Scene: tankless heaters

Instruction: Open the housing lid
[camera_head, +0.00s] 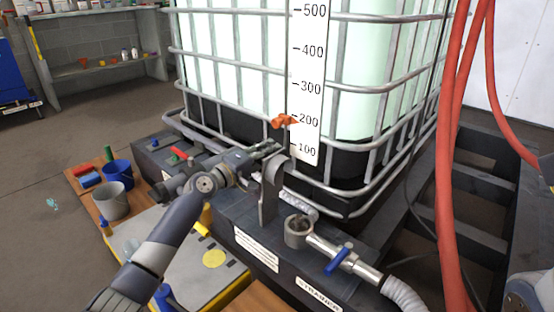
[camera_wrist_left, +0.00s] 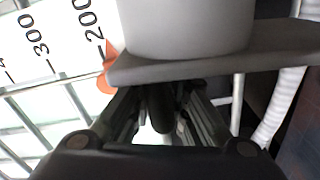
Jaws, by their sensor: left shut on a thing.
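The strainer housing (camera_head: 298,232) is a short grey cylinder on the dark base, and its round top shows open. A grey lid-like piece (camera_head: 276,172) stands tilted up behind and left of it, above an upright grey bracket (camera_head: 266,208). My left gripper (camera_head: 270,149) reaches in from the left and is shut at this piece's upper edge. In the left wrist view the fingers (camera_wrist_left: 165,115) close at a grey flat plate (camera_wrist_left: 195,67) with a pale round body (camera_wrist_left: 185,25) on it. The fingertips' exact contact is hidden. My right gripper is out of view.
A caged tank (camera_head: 375,90) with a level scale stands behind. An orange valve handle (camera_head: 283,121) is just above my left gripper. A pipe with a blue valve handle (camera_head: 338,258) runs right of the housing. Red hoses (camera_head: 450,170) hang at right. Buckets (camera_head: 110,200) stand at left.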

